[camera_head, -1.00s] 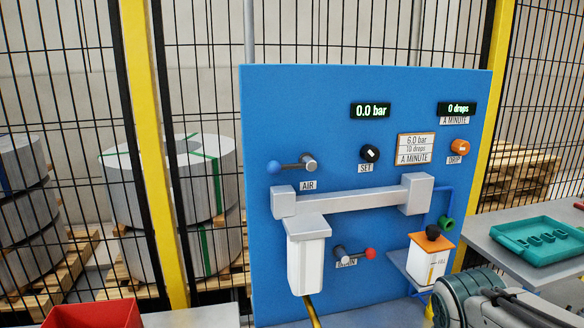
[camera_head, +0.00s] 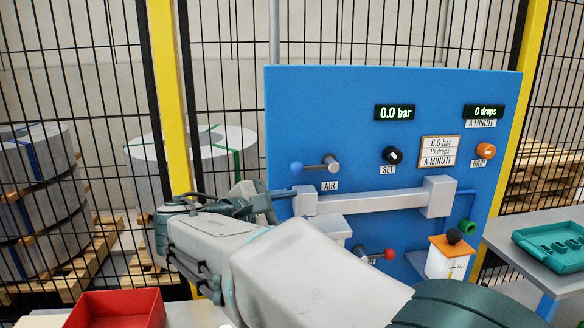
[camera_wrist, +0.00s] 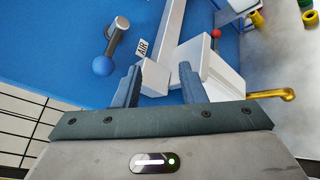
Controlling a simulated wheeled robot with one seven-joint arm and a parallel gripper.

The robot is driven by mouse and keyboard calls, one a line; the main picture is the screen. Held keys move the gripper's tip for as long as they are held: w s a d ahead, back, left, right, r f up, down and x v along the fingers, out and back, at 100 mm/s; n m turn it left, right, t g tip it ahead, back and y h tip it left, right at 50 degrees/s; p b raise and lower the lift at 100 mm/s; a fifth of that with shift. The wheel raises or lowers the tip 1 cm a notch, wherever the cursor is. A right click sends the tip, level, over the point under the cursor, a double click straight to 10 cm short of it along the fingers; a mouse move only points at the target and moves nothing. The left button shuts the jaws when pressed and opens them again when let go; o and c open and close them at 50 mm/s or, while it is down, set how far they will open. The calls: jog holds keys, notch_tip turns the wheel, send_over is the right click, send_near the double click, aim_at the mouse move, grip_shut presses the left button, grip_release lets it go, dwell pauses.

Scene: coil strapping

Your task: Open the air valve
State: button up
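The air valve (camera_head: 316,165) is a grey lever with a blue ball on its left end, on the blue panel (camera_head: 340,100) above the AIR label (camera_head: 329,186). The lever lies nearly level. The pressure display (camera_head: 394,112) reads 0.0 bar. My gripper (camera_head: 284,192) is below and left of the blue ball, apart from it. In the wrist view my gripper (camera_wrist: 158,82) has its two fingers spread with nothing gripped between them. The air valve (camera_wrist: 112,42) is up and left of the fingers there, with its blue ball nearest.
A grey manifold bar (camera_head: 375,199) crosses the panel just right of my gripper. A lever with a red ball (camera_head: 389,254) is below it, partly hidden by my arm. A red bin (camera_head: 118,309) is at lower left. A mesh fence (camera_head: 80,60) stands behind.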

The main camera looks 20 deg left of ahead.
aim_at(293, 170)
jog(key=s+a+r+n+t, duration=0.2)
jog(key=s+a+r+t, duration=0.15)
jog(key=a, duration=0.45)
jog(key=shift+g+y, duration=0.25)
jog(key=shift+y, duration=0.15)
jog(key=p+x, duration=0.1)
jog(key=x, duration=0.3)
jog(key=p+x, duration=0.1)
jog(key=x, duration=0.8)
jog(key=shift+d+r+p, duration=0.25)
jog(key=shift+d+p, duration=0.15)
grip_shut()
